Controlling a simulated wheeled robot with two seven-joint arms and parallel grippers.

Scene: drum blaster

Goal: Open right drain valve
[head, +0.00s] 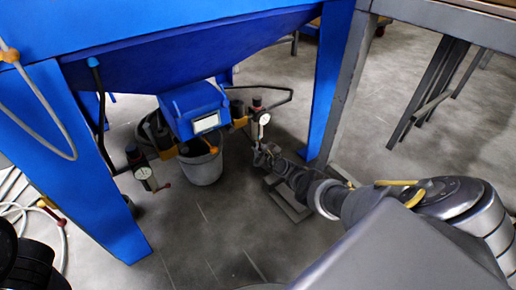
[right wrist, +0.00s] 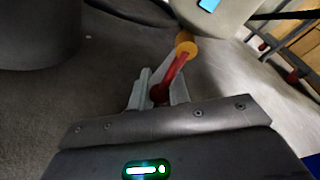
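The right drain valve shows in the head view as pipework with an orange part (head: 240,122) and a round white gauge (head: 264,118), under the blue hopper. In the right wrist view its red lever (right wrist: 174,72) runs down from a yellow-orange joint (right wrist: 186,43). My right gripper (head: 262,155) is just below the gauge in the head view. In the right wrist view its two grey fingers (right wrist: 160,88) stand on either side of the lever's lower end. I cannot tell whether they press on it. My left gripper is not in view.
The blue blaster (head: 190,55) has legs left and right of the valves. A grey bucket (head: 203,167) stands beneath. A second valve with a gauge (head: 143,173) is at left. A grey metal frame (head: 345,85) stands at right.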

